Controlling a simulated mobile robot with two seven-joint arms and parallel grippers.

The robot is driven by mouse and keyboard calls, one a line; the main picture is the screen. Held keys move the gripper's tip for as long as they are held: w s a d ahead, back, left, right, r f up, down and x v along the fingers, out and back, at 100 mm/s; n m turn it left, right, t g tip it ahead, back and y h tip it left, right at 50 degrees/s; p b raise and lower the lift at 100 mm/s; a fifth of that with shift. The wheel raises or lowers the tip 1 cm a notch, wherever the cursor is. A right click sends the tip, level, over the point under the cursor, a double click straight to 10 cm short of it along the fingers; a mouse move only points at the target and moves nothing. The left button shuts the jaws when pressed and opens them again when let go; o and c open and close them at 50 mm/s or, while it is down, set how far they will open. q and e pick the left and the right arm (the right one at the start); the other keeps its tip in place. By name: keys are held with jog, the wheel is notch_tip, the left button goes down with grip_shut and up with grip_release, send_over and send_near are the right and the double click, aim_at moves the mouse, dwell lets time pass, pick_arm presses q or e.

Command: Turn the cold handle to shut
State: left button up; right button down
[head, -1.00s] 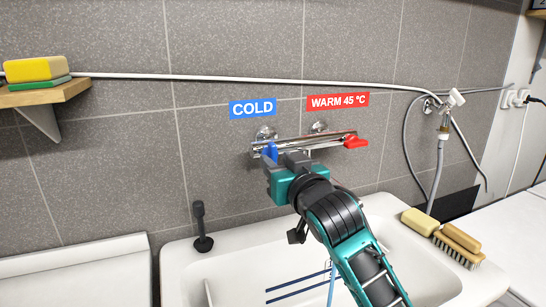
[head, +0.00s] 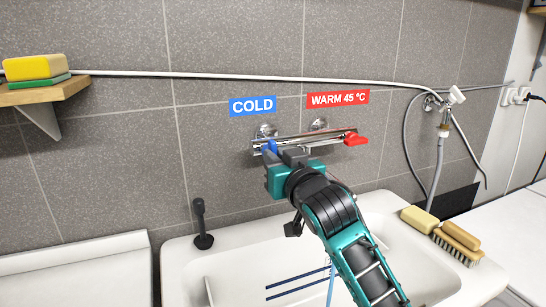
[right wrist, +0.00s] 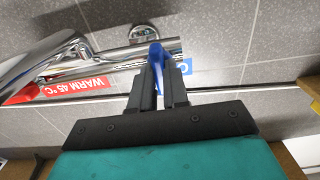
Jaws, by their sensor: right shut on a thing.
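The cold handle (head: 269,147) is a blue lever at the left end of the chrome tap bar (head: 318,142) on the wall. My right gripper (head: 281,155) is at that end of the bar, shut on the blue lever and hiding part of it. In the right wrist view the blue lever (right wrist: 157,62) sits between the two dark fingers of my right gripper (right wrist: 161,88). A blue COLD sign (head: 253,107) is on the wall above. My left gripper is not in view.
A red handle (head: 356,140) is at the bar's right end, under a red WARM 45 °C sign (head: 338,100). A white sink (head: 190,270) lies below. A sponge (head: 419,219) and brush (head: 458,242) lie on its right rim. A hose (head: 438,165) hangs at right.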

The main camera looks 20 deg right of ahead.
jog(key=m, duration=0.4)
jog(key=shift+m, duration=2.6)
